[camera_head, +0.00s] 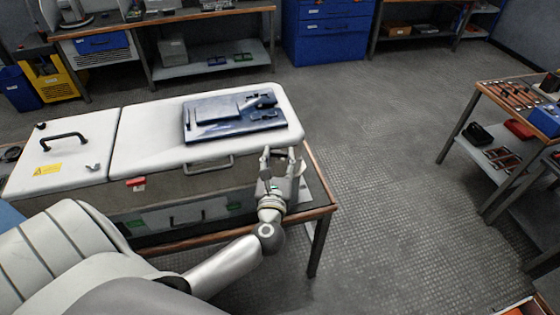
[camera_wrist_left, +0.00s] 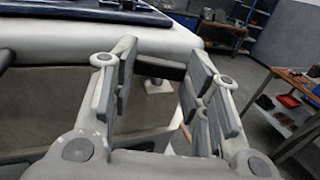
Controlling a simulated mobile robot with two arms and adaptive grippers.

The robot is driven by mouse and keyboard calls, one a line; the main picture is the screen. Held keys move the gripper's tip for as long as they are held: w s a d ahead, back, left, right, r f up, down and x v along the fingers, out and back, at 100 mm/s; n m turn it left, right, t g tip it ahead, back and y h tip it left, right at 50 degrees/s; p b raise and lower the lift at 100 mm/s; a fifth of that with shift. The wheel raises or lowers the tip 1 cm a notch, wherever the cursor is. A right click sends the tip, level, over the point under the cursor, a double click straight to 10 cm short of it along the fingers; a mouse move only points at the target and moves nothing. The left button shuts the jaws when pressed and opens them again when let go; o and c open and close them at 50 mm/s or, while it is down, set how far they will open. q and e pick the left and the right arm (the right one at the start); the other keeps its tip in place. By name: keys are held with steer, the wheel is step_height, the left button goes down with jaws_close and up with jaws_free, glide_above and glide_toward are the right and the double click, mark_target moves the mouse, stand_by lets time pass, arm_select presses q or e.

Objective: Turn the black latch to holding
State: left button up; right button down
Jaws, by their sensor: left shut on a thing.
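The black latch (camera_wrist_left: 160,67) shows in the left wrist view as a short dark bar between my two finger pads, above a small pale mount. My left gripper (camera_wrist_left: 158,80) is shut on the latch; its pads reach the bar's two ends. In the head view my left gripper (camera_head: 279,155) is at the front right corner of the white-topped cabinet (camera_head: 150,125). My right gripper is in neither view.
A blue panel device (camera_head: 232,115) lies on the cabinet's lid. A grey bar handle (camera_head: 208,165) and a red tag (camera_head: 136,183) are on the front side. A tool bench (camera_head: 475,125) stands at right; the floor between is clear.

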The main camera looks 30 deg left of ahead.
arm_select(q)
steer(key=shift+s+a+f+m+t+h, duration=0.1)
steer(key=shift+m+t+h, duration=0.2)
steer(key=shift+m+h, duration=0.35)
steer(key=shift+a+m+t+h, duration=0.1)
steer(key=shift+m+t+h, duration=0.25)
steer(key=shift+h, duration=0.5)
steer(key=o, duration=1)
steer(key=v, duration=1.2)
steer(key=shift+a, duration=0.1)
